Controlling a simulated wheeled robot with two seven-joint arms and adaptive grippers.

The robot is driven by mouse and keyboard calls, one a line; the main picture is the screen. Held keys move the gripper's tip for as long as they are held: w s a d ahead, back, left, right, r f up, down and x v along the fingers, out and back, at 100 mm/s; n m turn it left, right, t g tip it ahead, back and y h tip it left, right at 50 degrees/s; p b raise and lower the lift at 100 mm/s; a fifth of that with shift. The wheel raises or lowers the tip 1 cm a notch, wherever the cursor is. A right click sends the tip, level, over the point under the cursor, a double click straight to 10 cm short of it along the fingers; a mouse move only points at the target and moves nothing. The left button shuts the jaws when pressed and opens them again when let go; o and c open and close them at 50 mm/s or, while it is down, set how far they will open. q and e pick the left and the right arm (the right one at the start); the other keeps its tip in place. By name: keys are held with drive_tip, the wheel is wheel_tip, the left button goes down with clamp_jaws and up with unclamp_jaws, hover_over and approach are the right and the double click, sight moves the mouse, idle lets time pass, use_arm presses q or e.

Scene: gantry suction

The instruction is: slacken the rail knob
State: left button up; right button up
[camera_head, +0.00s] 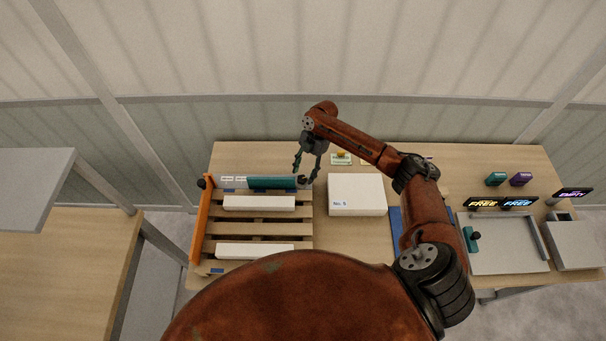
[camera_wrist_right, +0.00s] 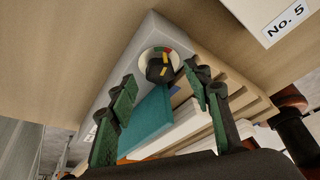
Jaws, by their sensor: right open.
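The rail (camera_head: 272,183), a grey bar with a teal part, lies across the back of the wooden pallet. A dark knob (camera_head: 303,181) is at its right end, partly hidden by my gripper. In the right wrist view the black knob (camera_wrist_right: 157,69) has a yellow mark and sits on a pale round dial (camera_wrist_right: 147,56) with coloured segments. My right gripper (camera_head: 305,171) is open and empty, just above the knob. Its two green-padded fingers (camera_wrist_right: 168,105) are spread apart, with the knob beyond them and between their lines. My left gripper is out of view.
White boxes (camera_head: 258,203) lie on the pallet. A larger white box (camera_head: 357,209) stands right of the gripper. A grey tray (camera_head: 505,258) and small signs (camera_head: 500,202) are at the right.

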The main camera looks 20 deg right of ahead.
drive_tip(key=v, duration=1)
drive_tip(key=shift+r, duration=0.35)
drive_tip(key=shift+w, duration=0.15)
